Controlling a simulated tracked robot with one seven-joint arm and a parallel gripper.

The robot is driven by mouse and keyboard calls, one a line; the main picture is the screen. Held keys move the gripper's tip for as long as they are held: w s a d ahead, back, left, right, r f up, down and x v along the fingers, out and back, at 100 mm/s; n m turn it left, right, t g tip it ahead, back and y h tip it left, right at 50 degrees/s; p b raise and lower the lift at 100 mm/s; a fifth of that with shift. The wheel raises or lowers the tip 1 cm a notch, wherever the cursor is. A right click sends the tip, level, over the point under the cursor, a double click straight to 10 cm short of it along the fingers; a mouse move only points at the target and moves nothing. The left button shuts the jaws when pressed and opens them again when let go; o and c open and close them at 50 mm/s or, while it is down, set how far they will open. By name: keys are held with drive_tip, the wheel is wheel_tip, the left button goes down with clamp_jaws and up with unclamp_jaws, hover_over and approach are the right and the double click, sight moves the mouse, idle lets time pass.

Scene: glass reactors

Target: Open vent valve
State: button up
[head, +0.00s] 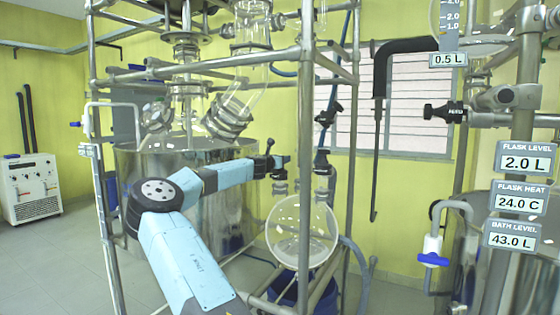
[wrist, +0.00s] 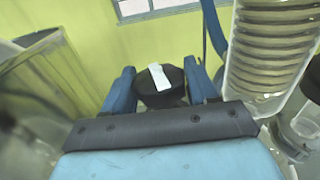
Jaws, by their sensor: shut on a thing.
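A black round knob (wrist: 160,92) with a white bar across its top sits between the two blue fingers of my gripper (wrist: 160,76) in the wrist view. I take it for the vent valve's knob. My gripper is shut on it, one finger at each side. In the head view my gripper (head: 284,161) is at the end of the light blue arm, just above the round glass flask (head: 302,232) and beside its black fittings. There the gripper hides most of the knob, and its turn angle cannot be told.
Metal frame posts (head: 307,120) stand close around the gripper. A large steel vessel (head: 185,160) is behind my arm. Ribbed glass (wrist: 275,50) is close at the right in the wrist view. A panel (head: 527,163) reads flask level 2.0 L.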

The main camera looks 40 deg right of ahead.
drive_tip(key=n+t+y, duration=0.6)
drive_tip(key=t, duration=0.1)
drive_tip(key=shift+s+d+t, duration=0.1)
drive_tip(key=shift+t, duration=0.2)
drive_tip(key=shift+n+t+y, duration=0.7)
drive_tip(key=shift+n+y, duration=0.5)
drive_tip(key=shift+y, duration=0.3)
drive_tip(key=o, duration=0.7)
drive_tip(key=shift+o, duration=0.2)
drive_tip(key=v, duration=0.8)
